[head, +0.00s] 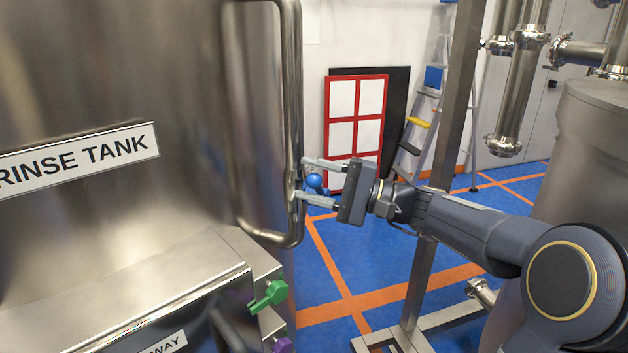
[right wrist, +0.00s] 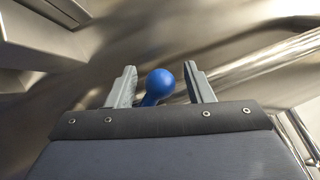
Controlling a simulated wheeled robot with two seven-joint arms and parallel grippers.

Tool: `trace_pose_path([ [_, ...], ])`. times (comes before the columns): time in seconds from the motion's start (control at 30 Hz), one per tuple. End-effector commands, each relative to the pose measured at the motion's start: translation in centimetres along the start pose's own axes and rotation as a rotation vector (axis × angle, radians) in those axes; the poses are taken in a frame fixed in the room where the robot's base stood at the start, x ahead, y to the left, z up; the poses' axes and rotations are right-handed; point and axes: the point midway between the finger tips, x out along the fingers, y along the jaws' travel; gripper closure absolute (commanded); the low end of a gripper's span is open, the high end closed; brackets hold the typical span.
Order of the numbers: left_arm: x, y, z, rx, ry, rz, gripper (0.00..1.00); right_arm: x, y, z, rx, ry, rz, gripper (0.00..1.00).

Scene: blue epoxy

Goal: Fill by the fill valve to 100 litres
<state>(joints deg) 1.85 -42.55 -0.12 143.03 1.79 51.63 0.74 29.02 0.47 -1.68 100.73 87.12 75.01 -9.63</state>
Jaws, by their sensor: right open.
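The rinse tank (head: 110,80) is a large steel vessel on the left of the head view, with a label reading "RINSE TANK" (head: 80,160). My right gripper (head: 306,178) is open beside the tank's right side. A blue ball-ended handle (head: 315,181) shows between and beyond its fingers. In the right wrist view the blue knob (right wrist: 160,82) lies between the two open fingers (right wrist: 160,86), apart from both. A green handle (head: 269,295) and a purple handle (head: 283,345) sit at the lower right of the tank's front box. No level reading is visible. My left gripper is not in view.
A bent steel tube (head: 296,100) runs down the tank's side close to my right gripper. A steel post (head: 445,140) stands behind my right arm. A red-framed panel (head: 356,125) and a ladder (head: 428,110) are at the back. Blue floor (head: 335,285) with orange lines is open between.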

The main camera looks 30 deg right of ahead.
Motion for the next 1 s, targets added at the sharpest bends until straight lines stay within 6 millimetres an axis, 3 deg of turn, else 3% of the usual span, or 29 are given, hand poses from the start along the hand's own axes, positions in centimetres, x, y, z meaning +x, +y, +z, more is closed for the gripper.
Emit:
trace_pose_path([
  [0.17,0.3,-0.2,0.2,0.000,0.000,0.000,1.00,-0.8,0.2,-0.1,0.000,0.000,0.001,0.53],
  [0.6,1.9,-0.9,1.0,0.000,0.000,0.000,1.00,-7.3,0.1,-0.1,-0.001,0.001,0.000,0.53],
  [1.0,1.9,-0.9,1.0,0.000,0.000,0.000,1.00,-7.8,0.0,0.0,0.000,0.000,0.000,0.53],
])
